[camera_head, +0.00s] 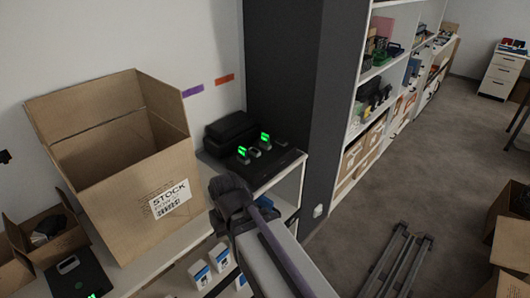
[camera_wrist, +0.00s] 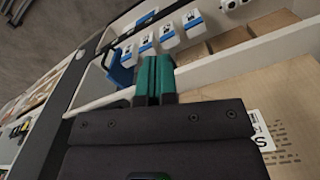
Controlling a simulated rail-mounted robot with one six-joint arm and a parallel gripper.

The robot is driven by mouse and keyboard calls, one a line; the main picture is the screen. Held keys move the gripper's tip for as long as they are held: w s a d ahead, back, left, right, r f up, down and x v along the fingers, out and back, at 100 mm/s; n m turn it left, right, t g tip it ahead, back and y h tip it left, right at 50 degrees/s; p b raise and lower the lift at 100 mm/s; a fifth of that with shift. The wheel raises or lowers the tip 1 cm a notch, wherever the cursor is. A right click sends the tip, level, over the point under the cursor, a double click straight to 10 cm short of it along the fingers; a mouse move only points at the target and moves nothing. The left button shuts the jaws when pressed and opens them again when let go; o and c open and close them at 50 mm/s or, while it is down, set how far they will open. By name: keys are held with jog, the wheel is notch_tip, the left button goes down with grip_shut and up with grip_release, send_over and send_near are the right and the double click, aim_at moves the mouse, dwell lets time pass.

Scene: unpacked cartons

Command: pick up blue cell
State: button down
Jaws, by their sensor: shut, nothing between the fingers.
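My gripper shows in the wrist view with its two green fingers (camera_wrist: 155,76) shut together and nothing between them. In the head view my arm reaches in from the bottom, and the fingertips cannot be made out. Several white cells with blue labels (camera_wrist: 168,37) stand in a row on the lower shelf in the wrist view, beyond the fingertips. In the head view, white-and-blue cells (camera_head: 200,274) show below the shelf top, left of my arm. A solid blue object (camera_wrist: 120,70) lies just left of the fingers in the wrist view; I cannot tell what it is.
A large open carton marked STOCK (camera_head: 120,180) stands on the shelf top, left of my arm. A black unit with green lights (camera_head: 262,165) sits behind my arm. A dark pillar (camera_head: 290,75) rises behind it.

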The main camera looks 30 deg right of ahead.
jog(key=shift+a, duration=0.2)
jog(key=c, duration=1.8)
grip_release()
jog(key=shift+c, duration=0.2)
jog(key=o, duration=1.4)
jog(key=shift+r, duration=0.1)
